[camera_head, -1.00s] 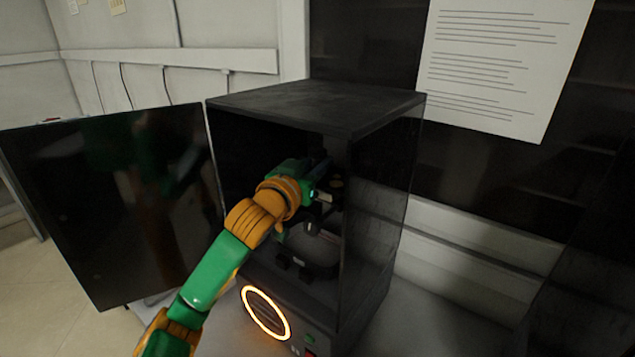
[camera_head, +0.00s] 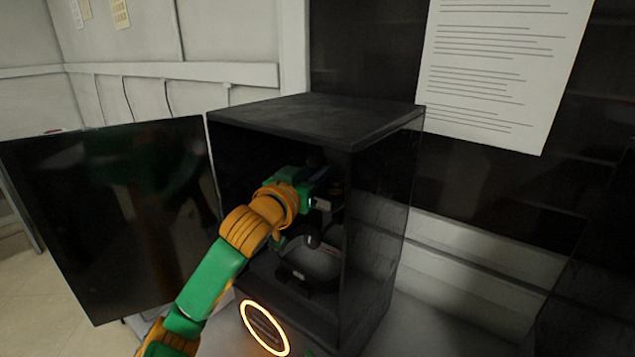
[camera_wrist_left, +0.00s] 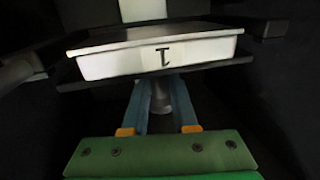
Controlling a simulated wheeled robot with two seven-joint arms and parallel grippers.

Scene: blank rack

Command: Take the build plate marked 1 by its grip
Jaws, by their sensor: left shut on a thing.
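The build plate marked 1 (camera_wrist_left: 160,55) is a pale slab in the left wrist view, its "1" upside down on the front face. It lies level on a dark support. A short grey grip (camera_wrist_left: 161,98) shows below its front. My left gripper (camera_wrist_left: 160,84) has its two blue fingers on either side of this grip, shut on it. In the head view my left gripper (camera_head: 318,183) reaches inside the open black printer (camera_head: 320,112); its fingertips and the plate are hard to make out there. My right gripper is not in view.
The printer's dark door (camera_head: 105,215) stands swung open to the left. The printer's side walls are close around my left arm. A glowing orange ring (camera_head: 265,328) is on the lower front. A printed sheet (camera_head: 490,70) hangs on the wall behind.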

